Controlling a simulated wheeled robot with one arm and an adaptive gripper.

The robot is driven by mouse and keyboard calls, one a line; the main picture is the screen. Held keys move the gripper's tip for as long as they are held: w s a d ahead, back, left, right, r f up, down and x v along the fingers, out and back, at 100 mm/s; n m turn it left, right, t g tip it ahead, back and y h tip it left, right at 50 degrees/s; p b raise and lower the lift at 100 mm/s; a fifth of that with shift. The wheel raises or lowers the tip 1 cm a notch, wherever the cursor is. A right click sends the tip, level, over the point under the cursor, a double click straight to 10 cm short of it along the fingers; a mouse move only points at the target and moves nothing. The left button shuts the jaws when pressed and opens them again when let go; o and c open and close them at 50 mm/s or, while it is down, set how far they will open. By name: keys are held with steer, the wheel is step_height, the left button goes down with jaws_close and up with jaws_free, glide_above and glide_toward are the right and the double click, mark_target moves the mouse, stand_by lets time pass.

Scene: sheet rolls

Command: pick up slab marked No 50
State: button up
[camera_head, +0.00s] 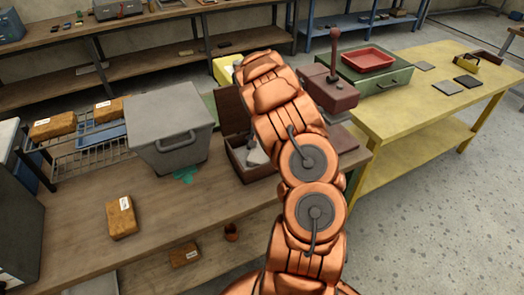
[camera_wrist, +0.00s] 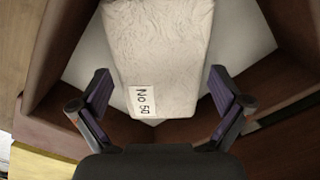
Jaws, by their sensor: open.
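The slab marked No 50 (camera_wrist: 160,55) is a pale, rough-surfaced block with a white label near its lower end in the wrist view. It lies inside a brown open box (camera_wrist: 40,85), on top of other pale material. My gripper (camera_wrist: 160,95) is open, with one finger on each side of the slab's labelled end. In the head view the brown box (camera_head: 236,165) stands on the wooden bench, with a pale piece showing inside. My arm hides part of the box and my gripper there.
A grey lidded bin (camera_head: 170,115) stands left of the box on the wooden bench (camera_head: 165,220). A tan labelled block (camera_head: 121,218) lies in front of it. A red-brown lever device (camera_head: 330,85) is right of my arm. A yellow table (camera_head: 430,110) is at the right.

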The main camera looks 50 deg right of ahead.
steer(key=shift+f, duration=0.4)
steer(key=c, duration=1.4)
steer(key=shift+r, duration=0.1)
